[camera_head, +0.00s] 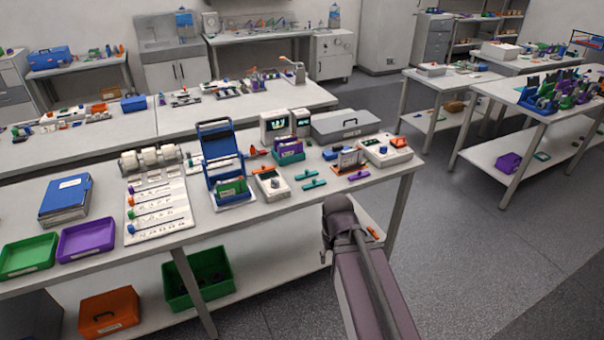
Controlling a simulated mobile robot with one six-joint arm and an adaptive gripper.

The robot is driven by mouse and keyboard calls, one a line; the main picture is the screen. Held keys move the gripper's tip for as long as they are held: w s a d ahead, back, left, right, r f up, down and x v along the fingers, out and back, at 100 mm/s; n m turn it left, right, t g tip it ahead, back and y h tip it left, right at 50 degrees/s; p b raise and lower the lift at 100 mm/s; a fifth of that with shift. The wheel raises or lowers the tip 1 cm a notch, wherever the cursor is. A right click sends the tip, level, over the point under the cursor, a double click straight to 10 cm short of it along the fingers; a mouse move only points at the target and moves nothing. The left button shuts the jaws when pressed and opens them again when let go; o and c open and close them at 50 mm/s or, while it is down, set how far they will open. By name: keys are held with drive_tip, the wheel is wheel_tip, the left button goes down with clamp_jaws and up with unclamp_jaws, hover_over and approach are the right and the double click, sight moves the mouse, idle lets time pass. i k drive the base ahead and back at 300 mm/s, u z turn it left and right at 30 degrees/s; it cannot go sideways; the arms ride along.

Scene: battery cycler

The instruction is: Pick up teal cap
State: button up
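Two small teal bar-shaped pieces lie near the front edge of the middle bench: one teal piece (314,184) is closer to the edge, and the other teal piece (306,174) is just behind it. Either may be the teal cap; I cannot tell which. Both lie flat and apart from my arm. My arm (365,285) rises from the bottom of the view, its upper end just in front of the bench edge. I cannot make out my gripper's fingers.
An orange bar (340,169) and purple bar (359,176) lie right of the teal pieces. A white device (271,186) stands to their left, another (386,152) to their right. A blue-framed rack (222,150) stands further left. Grey floor (480,250) is open at right.

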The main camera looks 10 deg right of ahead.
sight(307, 175)
drive_tip(key=i, duration=0.9)
drive_tip(key=z, duration=0.05)
